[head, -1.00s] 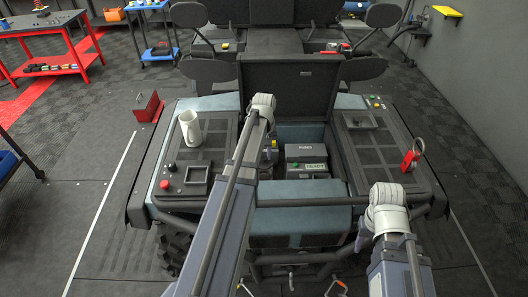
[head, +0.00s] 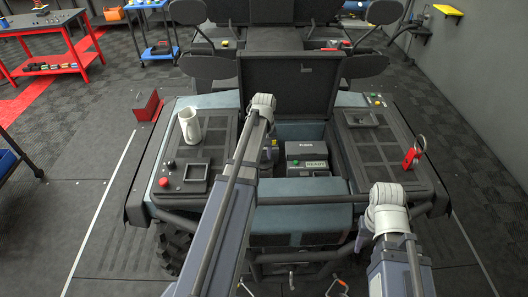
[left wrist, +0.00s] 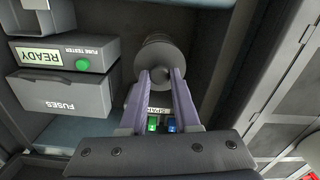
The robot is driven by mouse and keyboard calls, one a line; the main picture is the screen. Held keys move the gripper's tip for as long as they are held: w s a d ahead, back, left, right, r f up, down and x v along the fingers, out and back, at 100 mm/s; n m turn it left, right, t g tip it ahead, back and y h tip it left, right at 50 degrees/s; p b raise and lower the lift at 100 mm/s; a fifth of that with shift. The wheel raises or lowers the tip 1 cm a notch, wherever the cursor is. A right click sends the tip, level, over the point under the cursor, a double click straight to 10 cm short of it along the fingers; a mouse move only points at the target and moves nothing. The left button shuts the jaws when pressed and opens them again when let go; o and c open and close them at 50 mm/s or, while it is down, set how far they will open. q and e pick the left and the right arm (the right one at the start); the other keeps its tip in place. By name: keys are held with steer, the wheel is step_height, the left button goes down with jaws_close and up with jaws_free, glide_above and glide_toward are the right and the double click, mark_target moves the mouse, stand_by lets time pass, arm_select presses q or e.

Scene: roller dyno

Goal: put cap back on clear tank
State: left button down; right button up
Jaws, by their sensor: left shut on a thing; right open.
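In the left wrist view, my left gripper (left wrist: 160,78) is shut on a grey, stepped round piece (left wrist: 158,55), which looks like the cap. Its fingers grip it from both sides, above the engine bay. I cannot tell whether the piece is seated on anything below. No clear tank can be made out; that spot is hidden by the cap and fingers, and by my left arm in the head view. My right arm's wrist shows at the lower right of the head view, but its fingers are not in view.
A fuse tester (left wrist: 58,56) with a green button and a fuses box (left wrist: 62,95) stand beside the left gripper. Green and blue spares lie behind the fingers. A white jug (head: 190,127) stands on the left deck. A raised lid (head: 290,85) stands behind the bay. A red tag (head: 410,158) is on the right deck.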

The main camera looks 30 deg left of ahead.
arm_select(q)
steer(key=shift+f+b, duration=0.6)
steer(key=shift+f, duration=0.05)
stand_by(1.4)
steer(key=shift+c, duration=0.4)
jaws_free()
stand_by(0.4)
steer(key=shift+r+p, duration=3.55)
steer(key=shift+p, duration=0.05)
steer(key=shift+c, duration=0.3)
jaws_close()
